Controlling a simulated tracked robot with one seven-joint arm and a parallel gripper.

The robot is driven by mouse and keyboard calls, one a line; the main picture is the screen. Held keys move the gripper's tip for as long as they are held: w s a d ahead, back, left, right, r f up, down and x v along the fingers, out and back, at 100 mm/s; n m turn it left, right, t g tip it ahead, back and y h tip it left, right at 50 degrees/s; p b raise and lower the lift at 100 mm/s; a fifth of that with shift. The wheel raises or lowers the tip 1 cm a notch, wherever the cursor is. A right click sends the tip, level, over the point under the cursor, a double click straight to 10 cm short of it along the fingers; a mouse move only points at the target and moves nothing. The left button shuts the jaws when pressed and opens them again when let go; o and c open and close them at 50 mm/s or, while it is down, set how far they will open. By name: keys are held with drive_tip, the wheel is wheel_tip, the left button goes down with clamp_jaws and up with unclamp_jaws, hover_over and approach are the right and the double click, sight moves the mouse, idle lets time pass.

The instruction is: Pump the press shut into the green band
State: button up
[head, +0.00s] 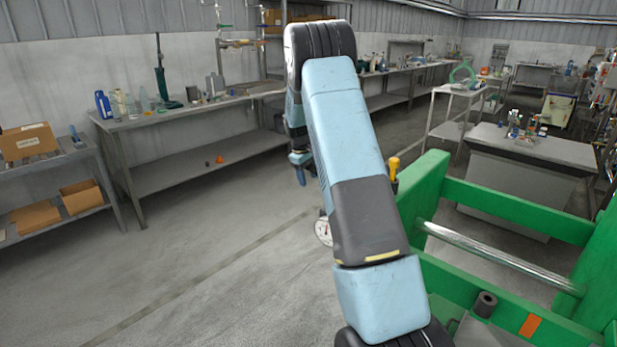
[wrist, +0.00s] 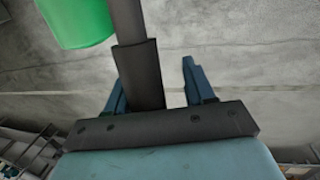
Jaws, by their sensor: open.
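The green press frame (head: 505,210) fills the right side of the head view, with a bright metal rod (head: 500,258) across it. A round white gauge (head: 323,231) shows partly behind my arm; its needle and any green band are too small to read. A yellow-topped handle (head: 393,168) stands at the frame's left end. My gripper (head: 299,163) hangs fingers down, left of the press. In the wrist view my gripper (wrist: 153,75) is open. A dark bar (wrist: 136,60) reaches between its fingers, nearer the left one; whether it touches is unclear.
A green rounded part (wrist: 76,20) is at upper left in the wrist view. A dark short cylinder (head: 485,304) and an orange patch (head: 531,325) are on the press. A workbench (head: 180,115) and a grey table (head: 535,150) stand behind. The floor at left is clear.

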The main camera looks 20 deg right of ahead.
drive_tip(key=v, duration=1.3)
drive_tip(key=shift+w+a+r, duration=0.25)
drive_tip(key=shift+r, duration=0.2)
drive_tip(key=s+r, duration=0.3)
drive_tip(key=r, duration=0.4)
drive_tip(key=s+r, duration=0.4)
drive_tip(key=r, duration=0.3)
idle(1.2)
drive_tip(key=shift+r, duration=0.15)
idle(0.4)
